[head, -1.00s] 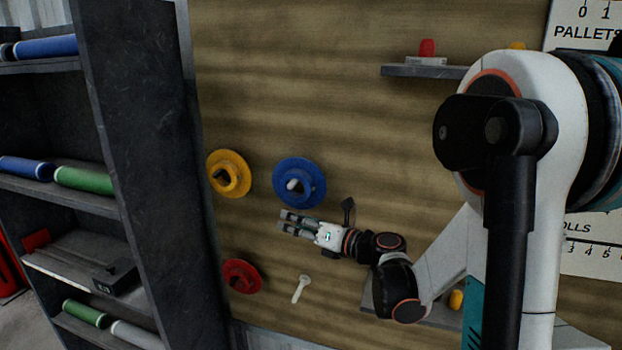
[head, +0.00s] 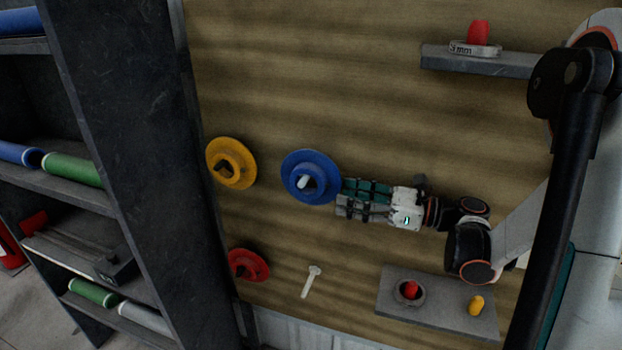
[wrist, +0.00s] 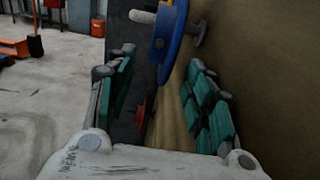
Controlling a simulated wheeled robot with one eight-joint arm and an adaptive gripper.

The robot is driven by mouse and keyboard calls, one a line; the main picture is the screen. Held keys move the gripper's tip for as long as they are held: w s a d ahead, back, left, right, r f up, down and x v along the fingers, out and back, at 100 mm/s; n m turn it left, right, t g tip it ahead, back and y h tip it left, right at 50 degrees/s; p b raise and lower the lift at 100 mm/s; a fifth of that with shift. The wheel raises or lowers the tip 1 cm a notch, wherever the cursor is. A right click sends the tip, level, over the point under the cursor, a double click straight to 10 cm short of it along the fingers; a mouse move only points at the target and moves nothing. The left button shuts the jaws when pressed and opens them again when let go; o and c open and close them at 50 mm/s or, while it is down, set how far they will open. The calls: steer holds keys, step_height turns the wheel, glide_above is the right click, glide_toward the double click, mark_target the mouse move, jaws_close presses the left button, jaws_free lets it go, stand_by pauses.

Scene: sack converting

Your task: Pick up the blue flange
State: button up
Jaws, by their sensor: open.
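The blue flange (head: 318,166) hangs on the wooden board, with a pale peg end showing in its middle. It also shows in the wrist view, edge-on (wrist: 166,42), ahead of the fingers and towards the top. My gripper (head: 342,198) is open and empty, just right of the blue flange and slightly below its centre in the head view. In the wrist view, my fingers (wrist: 160,92) with green pads stand apart on both sides. I cannot tell whether a fingertip touches the flange rim.
A yellow flange (head: 216,148) and a red flange (head: 240,262) hang nearby on the board (head: 300,80). Small shelves hold pieces at upper right (head: 495,65) and lower right (head: 440,315). A dark rack (head: 130,130) stands left.

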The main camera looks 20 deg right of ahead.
mark_target(308, 191)
steer(key=x, duration=0.5)
steer(key=shift+b, duration=0.3)
steer(key=x, duration=0.1)
steer(key=b+x, duration=0.1)
steer(key=x, duration=0.2)
steer(key=shift+w+a+f, duration=0.1)
steer(key=shift+a+f, duration=0.2)
steer(key=shift+f, duration=0.1)
steer(key=shift+w+a, duration=0.25)
steer(key=shift+a, duration=0.05)
jaws_close()
steer(key=shift+r, duration=0.1)
